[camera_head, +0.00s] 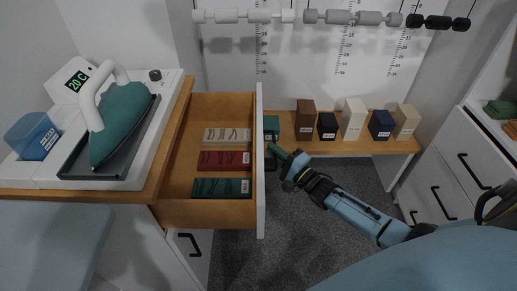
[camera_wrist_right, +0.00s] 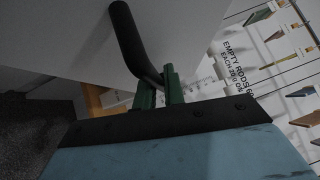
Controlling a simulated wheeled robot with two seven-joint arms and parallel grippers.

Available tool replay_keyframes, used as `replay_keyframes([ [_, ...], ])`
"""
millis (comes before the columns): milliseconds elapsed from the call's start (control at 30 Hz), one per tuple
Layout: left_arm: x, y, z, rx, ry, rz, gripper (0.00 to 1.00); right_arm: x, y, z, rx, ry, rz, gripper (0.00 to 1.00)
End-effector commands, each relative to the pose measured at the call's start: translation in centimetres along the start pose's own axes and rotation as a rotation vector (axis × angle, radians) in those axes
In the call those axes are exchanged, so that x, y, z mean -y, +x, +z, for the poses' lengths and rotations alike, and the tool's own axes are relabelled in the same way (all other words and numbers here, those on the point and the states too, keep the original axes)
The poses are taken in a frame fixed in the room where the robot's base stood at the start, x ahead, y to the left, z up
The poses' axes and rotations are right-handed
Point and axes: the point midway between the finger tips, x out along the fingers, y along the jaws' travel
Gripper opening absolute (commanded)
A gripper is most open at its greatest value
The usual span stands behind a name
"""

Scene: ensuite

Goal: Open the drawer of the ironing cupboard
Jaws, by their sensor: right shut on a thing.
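The top drawer (camera_head: 178,178) of the ironing cupboard is pulled well out, with its wooden inside in view. It holds a beige, a red and a dark green labelled item. Its white front (camera_head: 261,190) is seen edge-on in the head view. My right gripper (camera_head: 277,151) is at the outer side of that front. In the right wrist view its green fingers (camera_wrist_right: 160,84) are shut on the black bar handle (camera_wrist_right: 127,38), near one end of it. The head view hides the handle. My left gripper is not in view.
A green iron (camera_head: 121,128) stands on the cupboard top (camera_head: 172,130) beside a blue container (camera_head: 34,136). A lower drawer with a black handle (camera_head: 190,243) is shut. A wooden shelf (camera_head: 345,148) with several blocks runs behind the drawer. Grey floor (camera_head: 290,225) is clear below my right arm.

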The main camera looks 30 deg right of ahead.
Motion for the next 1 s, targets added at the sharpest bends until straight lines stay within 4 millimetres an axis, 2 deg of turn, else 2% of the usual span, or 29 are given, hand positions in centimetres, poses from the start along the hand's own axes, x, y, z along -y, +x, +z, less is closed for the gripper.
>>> replay_keyframes([
  [200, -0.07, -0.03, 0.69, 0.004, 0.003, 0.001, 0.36, 0.31, -1.21, -1.19, 0.001, 0.0, 0.001, 0.0],
  [633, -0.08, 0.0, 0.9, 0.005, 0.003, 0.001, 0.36, 0.36, -1.42, -1.39, 0.001, 0.0, 0.0, 0.0],
  [667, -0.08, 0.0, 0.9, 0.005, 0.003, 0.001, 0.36, 0.36, -1.42, -1.39, 0.001, 0.0, 0.0, 0.12],
  [800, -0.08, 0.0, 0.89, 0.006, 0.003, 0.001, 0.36, 0.37, -1.41, -1.38, 0.001, 0.0, 0.0, 0.3],
  [1000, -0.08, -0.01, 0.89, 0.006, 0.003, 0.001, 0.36, 0.38, -1.39, -1.38, 0.001, 0.0, 0.0, 0.33],
])
